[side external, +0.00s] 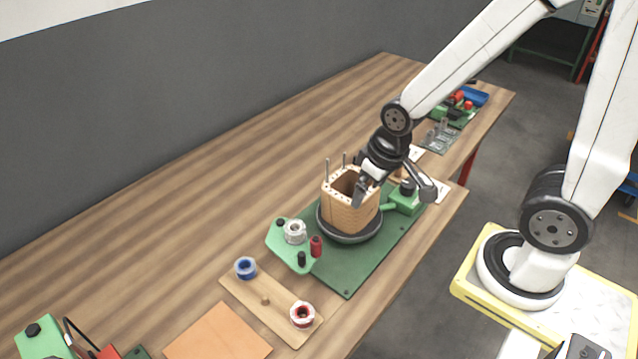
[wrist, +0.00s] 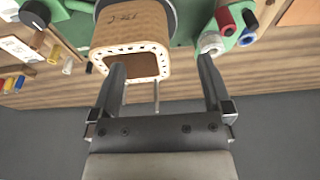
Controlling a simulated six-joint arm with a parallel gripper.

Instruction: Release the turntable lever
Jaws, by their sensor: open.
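The turntable (side external: 338,235) is a dark round plate on a green base plate. A hollow wooden coil former (side external: 350,215) stands on it; in the wrist view the former (wrist: 130,27) is in the upper middle. A green housing (side external: 407,201) with a black knob sits at the turntable's right. A short light green bar (side external: 388,208) runs from it toward the turntable and may be the lever; I cannot tell. My gripper (side external: 362,188) is over the former's right upper side. In the wrist view my gripper (wrist: 162,75) is open, and nothing is held between the fingers.
Thin metal rods (side external: 327,170) stand up at the former's rim. A silver spool (side external: 294,232) and a red post (side external: 316,246) stand left of the turntable. A wooden strip (side external: 265,299) holds blue and red wire spools. The table's back left is clear.

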